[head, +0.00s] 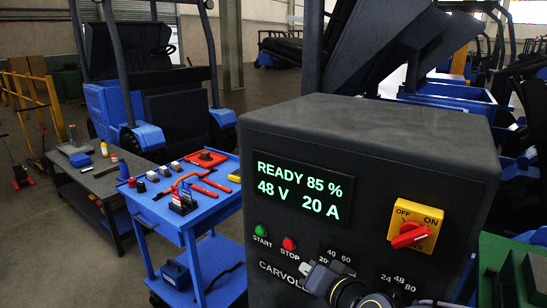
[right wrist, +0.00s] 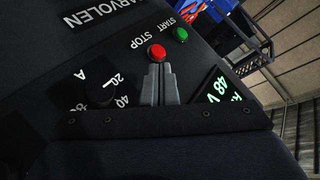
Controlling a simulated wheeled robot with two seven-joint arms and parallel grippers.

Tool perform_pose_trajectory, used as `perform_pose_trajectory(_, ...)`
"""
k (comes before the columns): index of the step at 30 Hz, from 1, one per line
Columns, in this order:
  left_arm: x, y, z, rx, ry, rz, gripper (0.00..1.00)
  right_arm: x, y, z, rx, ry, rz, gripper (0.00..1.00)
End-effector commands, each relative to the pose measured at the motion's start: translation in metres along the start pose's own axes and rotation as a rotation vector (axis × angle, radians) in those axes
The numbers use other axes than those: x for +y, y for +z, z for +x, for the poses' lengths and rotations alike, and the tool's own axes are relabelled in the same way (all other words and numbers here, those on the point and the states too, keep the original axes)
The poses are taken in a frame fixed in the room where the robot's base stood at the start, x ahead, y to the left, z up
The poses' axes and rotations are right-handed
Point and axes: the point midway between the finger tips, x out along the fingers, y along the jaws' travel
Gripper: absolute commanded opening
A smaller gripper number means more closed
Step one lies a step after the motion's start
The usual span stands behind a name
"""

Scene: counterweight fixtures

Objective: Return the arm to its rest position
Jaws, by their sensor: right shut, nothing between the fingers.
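My right gripper (head: 308,272) is low in the head view, in front of the dark charger's (head: 275,190) panel. Its two grey fingers (right wrist: 159,75) are shut and empty in the right wrist view. Their tips appear just below the red STOP button (right wrist: 156,52); I cannot tell whether they touch the panel. In the head view the STOP button (head: 289,243) and green START button (head: 261,230) are uncovered. The screen (head: 300,188) reads READY 85 %, 48 V, 20 A. My left gripper is not in view.
A red rotary switch (head: 410,236) on a yellow plate is at the panel's right, its handle slanted. A dial (right wrist: 97,92) is beside my fingers. A blue tool cart (head: 160,218) stands left of the charger, with a grey bench (head: 75,178) and blue forklift (head: 108,105) beyond.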

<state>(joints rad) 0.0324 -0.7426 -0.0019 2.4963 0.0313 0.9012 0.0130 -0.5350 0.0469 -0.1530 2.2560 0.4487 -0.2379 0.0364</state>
Motion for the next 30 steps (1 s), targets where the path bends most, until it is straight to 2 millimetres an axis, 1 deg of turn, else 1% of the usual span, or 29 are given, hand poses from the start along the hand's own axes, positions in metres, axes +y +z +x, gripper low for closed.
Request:
perform_pose_trajectory(1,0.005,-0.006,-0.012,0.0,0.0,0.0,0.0,0.005,-0.013,-0.031,-0.043,0.003,-0.001,0.0)
perform_pose_trajectory(2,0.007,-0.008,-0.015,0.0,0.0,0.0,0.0,0.01,-0.012,-0.047,-0.081,0.007,-0.01,0.0)
perform_pose_trajectory(3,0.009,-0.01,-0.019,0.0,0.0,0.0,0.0,0.017,-0.011,-0.068,-0.126,0.017,-0.025,0.0)
perform_pose_trajectory(4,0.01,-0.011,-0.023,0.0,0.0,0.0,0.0,0.022,-0.008,-0.083,-0.161,0.027,-0.038,0.0)
perform_pose_trajectory(5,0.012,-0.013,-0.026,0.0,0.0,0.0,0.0,0.028,-0.004,-0.099,-0.195,0.04,-0.052,0.0)
perform_pose_trajectory(6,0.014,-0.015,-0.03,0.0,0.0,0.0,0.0,0.036,0.001,-0.12,-0.238,0.063,-0.069,0.0)
perform_pose_trajectory(8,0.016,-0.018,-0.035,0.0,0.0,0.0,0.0,0.048,0.012,-0.149,-0.301,0.104,-0.094,0.0)
perform_pose_trajectory(9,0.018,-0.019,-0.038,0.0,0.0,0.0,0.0,0.056,0.019,-0.167,-0.339,0.136,-0.107,0.0)
perform_pose_trajectory(12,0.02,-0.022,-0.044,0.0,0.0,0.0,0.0,0.072,0.038,-0.202,-0.418,0.212,-0.131,0.0)
perform_pose_trajectory(13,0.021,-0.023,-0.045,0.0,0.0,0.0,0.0,0.076,0.043,-0.211,-0.438,0.232,-0.135,0.0)
perform_pose_trajectory(15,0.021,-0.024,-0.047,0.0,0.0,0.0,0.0,0.083,0.052,-0.225,-0.474,0.27,-0.14,0.0)
perform_pose_trajectory(18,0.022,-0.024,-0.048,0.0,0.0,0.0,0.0,0.089,0.06,-0.236,-0.503,0.3,-0.144,0.0)
perform_pose_trajectory(30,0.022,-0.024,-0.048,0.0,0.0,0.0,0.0,0.089,0.06,-0.237,-0.506,0.302,-0.144,0.0)
